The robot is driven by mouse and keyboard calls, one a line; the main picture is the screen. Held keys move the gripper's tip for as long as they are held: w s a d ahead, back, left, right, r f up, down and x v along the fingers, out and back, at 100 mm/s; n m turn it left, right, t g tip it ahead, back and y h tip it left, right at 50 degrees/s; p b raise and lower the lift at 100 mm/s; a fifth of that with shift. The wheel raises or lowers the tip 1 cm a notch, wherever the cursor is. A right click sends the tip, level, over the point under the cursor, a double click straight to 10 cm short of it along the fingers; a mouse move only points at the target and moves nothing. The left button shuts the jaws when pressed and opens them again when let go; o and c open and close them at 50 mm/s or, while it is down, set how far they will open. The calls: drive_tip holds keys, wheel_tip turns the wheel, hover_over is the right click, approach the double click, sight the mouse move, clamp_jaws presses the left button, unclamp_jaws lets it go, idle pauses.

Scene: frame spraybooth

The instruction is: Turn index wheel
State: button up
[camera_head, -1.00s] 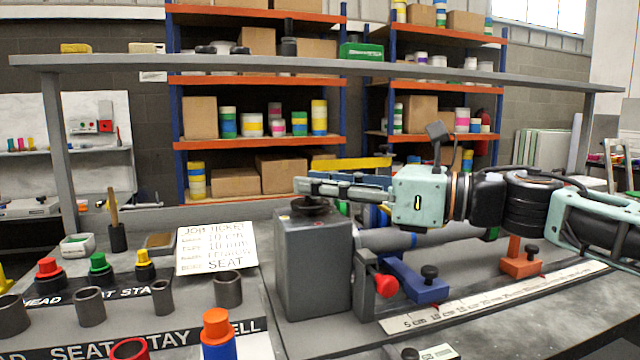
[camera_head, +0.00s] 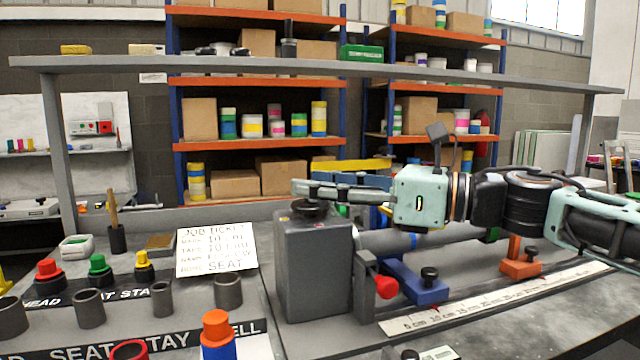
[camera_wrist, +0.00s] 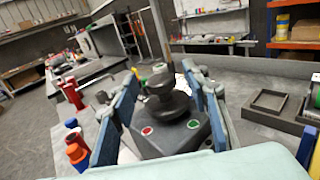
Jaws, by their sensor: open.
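The index wheel is a dark round knob (camera_head: 310,208) on top of a grey box-shaped head (camera_head: 312,265) on the bench. In the wrist view the wheel (camera_wrist: 167,106) is a stacked black knob, with a red and a green dot on the box top in front of it. My gripper (camera_head: 300,188) reaches in from the right, level over the box. In the wrist view its blue-padded fingers (camera_wrist: 168,92) are apart, one on each side of the wheel. Gaps show beside the knob; contact is not clear. The fingers partly hide the wheel in the head view.
A red knob (camera_head: 387,287) and a blue clamp (camera_head: 418,283) stand right of the box, by a white ruler (camera_head: 500,300). A job ticket (camera_head: 216,250) stands left. Colored plugs and grey tubes fill the left bench. A shelf rail (camera_head: 330,75) crosses above.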

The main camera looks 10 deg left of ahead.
drive_tip(key=s+d, duration=0.2)
drive_tip(key=d, duration=0.9)
drive_tip(key=shift+d, duration=0.4)
